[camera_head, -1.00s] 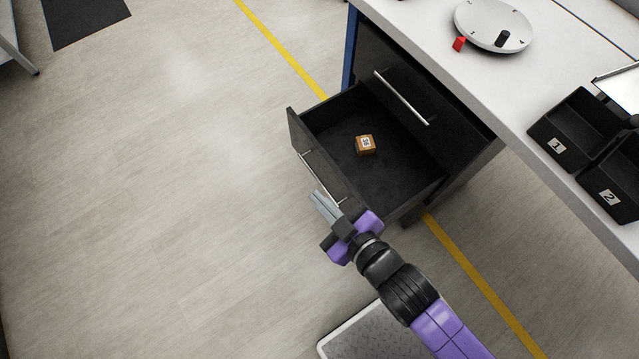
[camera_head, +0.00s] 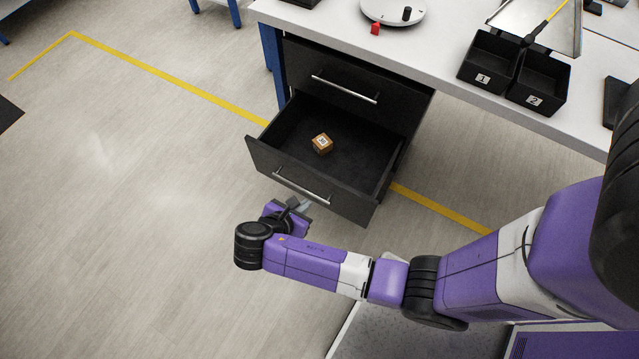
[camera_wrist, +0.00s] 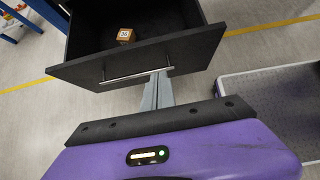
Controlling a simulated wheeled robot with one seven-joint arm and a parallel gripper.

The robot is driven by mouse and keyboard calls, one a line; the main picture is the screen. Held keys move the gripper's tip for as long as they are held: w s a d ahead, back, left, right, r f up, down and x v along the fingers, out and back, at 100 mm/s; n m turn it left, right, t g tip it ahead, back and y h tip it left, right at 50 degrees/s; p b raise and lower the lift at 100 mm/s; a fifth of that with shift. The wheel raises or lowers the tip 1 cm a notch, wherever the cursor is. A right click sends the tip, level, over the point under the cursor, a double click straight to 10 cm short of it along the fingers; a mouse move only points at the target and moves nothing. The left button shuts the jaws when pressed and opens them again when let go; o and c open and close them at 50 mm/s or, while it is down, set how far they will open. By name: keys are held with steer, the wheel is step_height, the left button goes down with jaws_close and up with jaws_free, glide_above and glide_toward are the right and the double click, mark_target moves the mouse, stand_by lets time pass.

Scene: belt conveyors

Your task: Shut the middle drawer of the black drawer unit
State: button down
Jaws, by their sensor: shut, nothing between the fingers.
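The black drawer unit (camera_head: 345,87) stands under the white workbench. Its middle drawer (camera_head: 310,180) is pulled well out, with a silver bar handle (camera_head: 302,186) on its front. A small brown cube with a printed label (camera_head: 322,143) lies inside on the drawer floor. My gripper (camera_head: 303,205) is shut and empty, just in front of the drawer front near the handle. In the wrist view the fingers (camera_wrist: 158,80) point at the drawer front (camera_wrist: 150,62), close to the right end of the handle (camera_wrist: 137,75). I cannot tell whether they touch it.
The white workbench (camera_head: 440,62) above holds two black bins (camera_head: 488,62), a round white plate (camera_head: 392,10) and a red block (camera_head: 375,28). A closed drawer sits above the open one. The floor left of the drawer is clear.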

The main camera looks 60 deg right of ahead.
mark_target(328, 183)
steer(key=x, duration=0.3)
steer(key=d+r+x, duration=0.1)
steer(key=x, duration=0.7)
steer(key=shift+d, duration=0.35)
steer(key=shift+d+f, duration=0.1)
steer(key=shift+d, duration=0.55)
steer(key=shift+d, duration=0.1)
steer(key=d, duration=2.3)
steer(key=shift+w+d+b, duration=0.2)
steer(key=shift+w+b, duration=0.1)
steer(key=shift+w, duration=0.1)
